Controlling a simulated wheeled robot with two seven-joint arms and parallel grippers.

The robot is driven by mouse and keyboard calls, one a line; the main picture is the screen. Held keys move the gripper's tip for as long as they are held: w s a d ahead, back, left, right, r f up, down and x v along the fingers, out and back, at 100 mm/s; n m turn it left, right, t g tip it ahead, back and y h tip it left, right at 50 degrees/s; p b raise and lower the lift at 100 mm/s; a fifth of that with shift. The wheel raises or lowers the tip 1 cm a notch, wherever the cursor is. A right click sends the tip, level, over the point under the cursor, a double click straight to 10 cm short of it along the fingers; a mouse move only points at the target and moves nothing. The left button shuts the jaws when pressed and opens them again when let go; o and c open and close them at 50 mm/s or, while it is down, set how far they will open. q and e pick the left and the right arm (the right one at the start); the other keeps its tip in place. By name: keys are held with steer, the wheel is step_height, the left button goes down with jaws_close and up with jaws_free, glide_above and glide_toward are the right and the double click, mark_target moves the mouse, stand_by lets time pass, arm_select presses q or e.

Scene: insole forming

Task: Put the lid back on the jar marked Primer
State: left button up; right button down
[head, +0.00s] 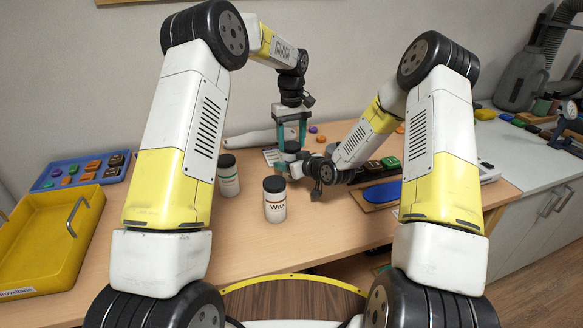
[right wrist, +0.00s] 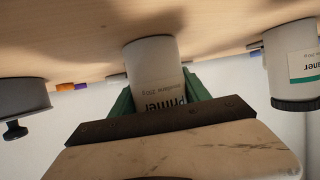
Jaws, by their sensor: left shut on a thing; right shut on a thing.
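The jar marked Primer (right wrist: 152,65) is white and stands on the table in the right wrist view, which shows it upside down. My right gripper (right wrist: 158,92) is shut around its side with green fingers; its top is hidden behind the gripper. In the head view my right gripper (head: 289,163) reaches in from the right and mostly hides the jar. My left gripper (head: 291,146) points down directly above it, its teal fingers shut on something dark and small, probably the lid. I cannot tell whether that touches the jar.
A Wax jar (head: 275,203) with a black lid stands in front, and another black-lidded jar (head: 228,178) to its left. A yellow tray (head: 88,222) and a blue tray (head: 50,168) are at the left. A blue insole (head: 382,192) lies on a board at right. The front table is clear.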

arm_select(q)
steer(key=m, duration=0.6)
steer(key=o, duration=1.6)
steer(key=shift+c, duration=0.2)
steer(key=shift+r, duration=2.25)
steer(key=shift+c, duration=0.5)
